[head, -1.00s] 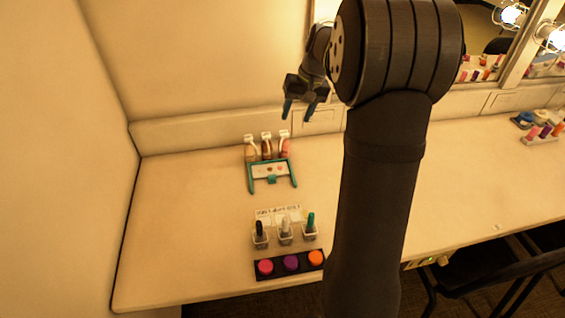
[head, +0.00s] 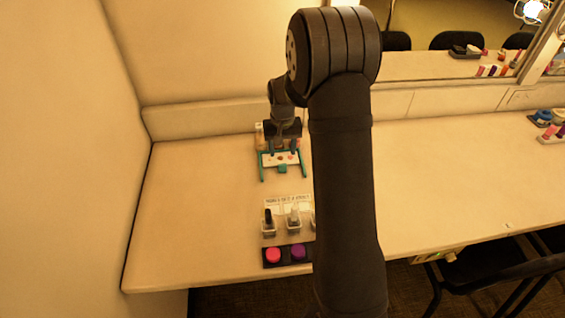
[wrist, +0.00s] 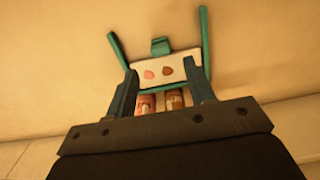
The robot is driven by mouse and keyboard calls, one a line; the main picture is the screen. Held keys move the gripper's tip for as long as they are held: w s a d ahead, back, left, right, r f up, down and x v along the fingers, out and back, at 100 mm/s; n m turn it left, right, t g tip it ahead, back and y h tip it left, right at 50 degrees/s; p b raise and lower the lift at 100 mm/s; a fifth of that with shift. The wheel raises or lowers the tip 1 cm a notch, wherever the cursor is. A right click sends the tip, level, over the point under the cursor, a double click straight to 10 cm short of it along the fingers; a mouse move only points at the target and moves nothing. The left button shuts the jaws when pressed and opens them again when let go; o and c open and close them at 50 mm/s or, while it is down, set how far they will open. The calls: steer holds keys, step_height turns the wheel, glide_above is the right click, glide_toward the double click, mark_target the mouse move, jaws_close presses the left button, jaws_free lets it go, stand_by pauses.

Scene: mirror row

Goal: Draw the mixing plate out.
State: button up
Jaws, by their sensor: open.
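The mixing plate (head: 268,159) is a white plate with a pink dab and a brown dab and a teal tab (head: 283,169) on its front edge. It sits between the arms of a teal frame (head: 304,170) on the counter. In the wrist view the plate (wrist: 150,62) and tab (wrist: 160,46) show clearly. My gripper (wrist: 160,72) is open, with its fingers spread over the plate's back part. It is empty, on the side of the plate away from the tab. From the head view my gripper (head: 283,150) is over the frame's back; its height is unclear.
Bottles (wrist: 174,100) stand behind the frame, partly hidden by my gripper. In front are a label card (head: 285,201), small cups with brushes (head: 294,221) and a dark strip with coloured pots (head: 273,255). The counter left of the frame is clear.

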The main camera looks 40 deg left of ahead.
mark_target(283, 166)
step_height(283, 166, down, 7)
steer(key=shift+r, duration=0.1)
stand_by(0.3)
jaws_close()
